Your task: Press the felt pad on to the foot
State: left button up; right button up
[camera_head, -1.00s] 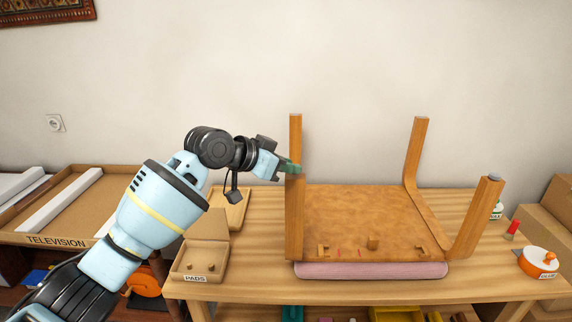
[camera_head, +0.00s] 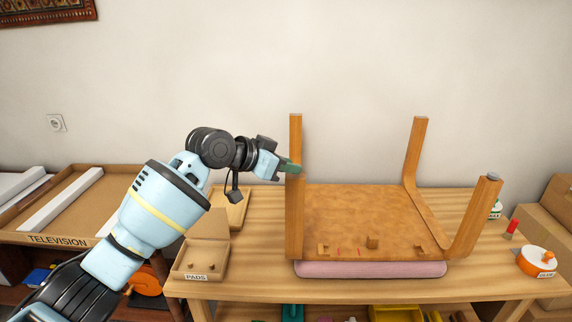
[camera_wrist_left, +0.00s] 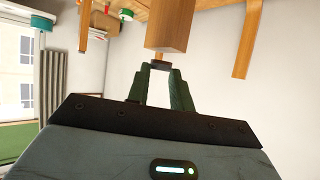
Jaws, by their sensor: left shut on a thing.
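An upturned wooden chair (camera_head: 372,222) rests on its pink cushion on the table, legs up. My left gripper (camera_head: 293,168) is at the top end of its near left leg (camera_head: 295,220). In the left wrist view, the green fingers (camera_wrist_left: 160,70) are shut on a small dark felt pad (camera_wrist_left: 160,64). The pad is right at the end face of the wooden leg (camera_wrist_left: 168,30); I cannot tell whether it touches. The near right leg (camera_head: 474,218) has a grey pad (camera_head: 493,177) on its end. My right gripper is out of view.
An open box labelled PADS (camera_head: 200,262) stands at the table's left front, with a wooden tray (camera_head: 236,212) behind it. An orange glue tin (camera_head: 537,262) and a red-capped item (camera_head: 512,228) are at the right. A cardboard television box (camera_head: 60,240) is at the left.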

pick_arm(q)
jog(key=shift+f, duration=0.95)
dwell(0.6)
jog(key=o, duration=1)
jog(key=shift+o, duration=0.2)
jog(key=v, duration=0.8)
jog(key=shift+f, duration=0.15)
